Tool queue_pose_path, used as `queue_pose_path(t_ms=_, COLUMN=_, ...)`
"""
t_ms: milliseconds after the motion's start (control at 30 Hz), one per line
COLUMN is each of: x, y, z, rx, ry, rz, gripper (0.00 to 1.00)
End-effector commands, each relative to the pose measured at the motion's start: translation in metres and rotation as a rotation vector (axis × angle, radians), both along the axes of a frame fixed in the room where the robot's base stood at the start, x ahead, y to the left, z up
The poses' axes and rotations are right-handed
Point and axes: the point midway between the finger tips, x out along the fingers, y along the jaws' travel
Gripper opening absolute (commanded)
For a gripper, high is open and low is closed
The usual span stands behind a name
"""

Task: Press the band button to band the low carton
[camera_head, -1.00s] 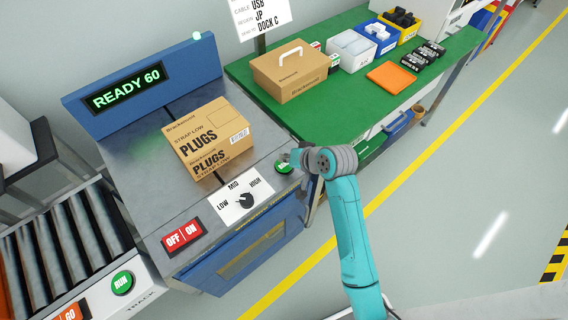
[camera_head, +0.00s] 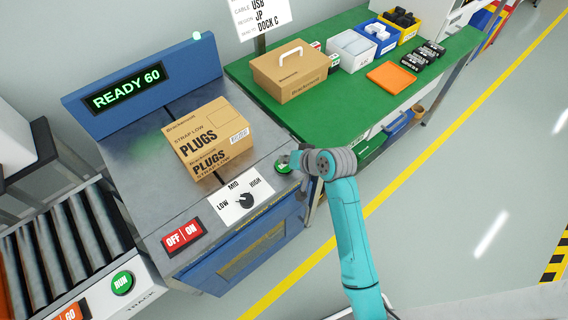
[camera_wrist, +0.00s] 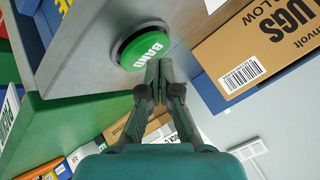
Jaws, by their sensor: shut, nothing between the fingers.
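The green band button (camera_wrist: 145,48), lettered BAND, sits on the grey top of the strapping machine. In the head view the button (camera_head: 283,164) shows partly beside my gripper (camera_head: 297,172). In the wrist view my gripper (camera_wrist: 157,70) is shut and empty, its fingertips at the button's lower edge; I cannot tell whether they touch it. The low carton (camera_head: 208,138), marked PLUGS and STRAP LOW, sits on the machine; its corner also shows in the wrist view (camera_wrist: 250,50). The display (camera_head: 127,89) reads READY 60. The dial (camera_head: 244,200) lies between LOW, MID and HIGH marks.
A red OFF/ON switch (camera_head: 182,236) is at the machine's front. The green table (camera_head: 345,105) beside it holds a handled carton (camera_head: 290,72), bins and an orange plate (camera_head: 391,77). A roller track (camera_head: 62,240) with a RUN button (camera_head: 122,282) is at left.

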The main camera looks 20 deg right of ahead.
Motion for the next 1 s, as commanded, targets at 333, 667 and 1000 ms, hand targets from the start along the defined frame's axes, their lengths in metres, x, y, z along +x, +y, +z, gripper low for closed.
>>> queue_pose_path(t_ms=333, x=0.0000, y=-0.0001, z=-0.0003, rx=0.000, ry=0.000, rz=0.000, gripper=0.00)
queue_pose_path(t_ms=667, x=-0.0001, y=0.0001, z=-0.0036, rx=0.000, ry=0.001, rz=0.001, gripper=0.00)
queue_pose_path(t_ms=1000, x=0.0000, y=0.0001, z=-0.0072, rx=0.000, ry=0.001, rz=0.001, gripper=0.00)
